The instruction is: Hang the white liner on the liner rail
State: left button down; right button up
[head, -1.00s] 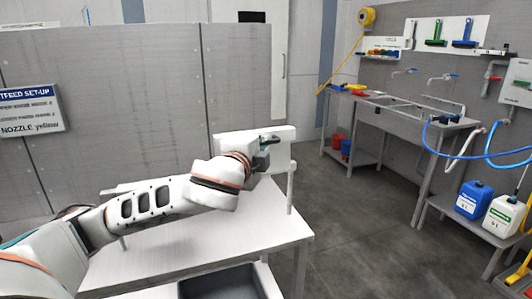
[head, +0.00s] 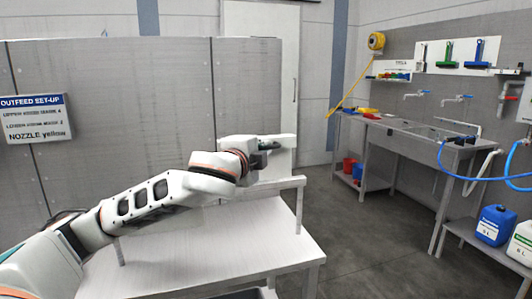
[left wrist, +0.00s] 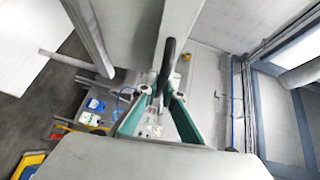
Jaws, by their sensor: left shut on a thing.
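The white liner (head: 285,157) is a pale panel at the centre of the head view. My left gripper (head: 268,146) is shut on it near its upper edge. The liner rail (head: 275,186) is a pale bar on a post in front of the far part of the white table. In the head view the liner shows just above the bar; whether they touch I cannot tell. In the left wrist view the green fingers of my left gripper (left wrist: 160,98) close at a dark piece, with the pale liner (left wrist: 175,25) above. My right gripper is not in view.
The white table (head: 215,245) has a bare top. A grey partition (head: 110,120) with a sign (head: 35,118) stands behind. At right are a sink bench (head: 420,140), blue hoses and a blue canister (head: 493,226). Grey floor lies between.

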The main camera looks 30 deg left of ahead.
pick_arm(q)
jog(key=shift+f, duration=0.5)
notch_tip(320, 180, down, 12)
jog(key=b, duration=0.4)
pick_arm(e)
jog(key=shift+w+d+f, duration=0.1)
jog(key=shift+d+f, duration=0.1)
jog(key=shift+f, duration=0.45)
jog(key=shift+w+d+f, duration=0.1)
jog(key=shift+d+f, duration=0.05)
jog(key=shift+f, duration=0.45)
pick_arm(q)
jog(key=c, duration=2.1)
grip_release()
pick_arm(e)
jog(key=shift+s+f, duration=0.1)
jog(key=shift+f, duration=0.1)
pick_arm(q)
jog(key=shift+f, duration=0.1)
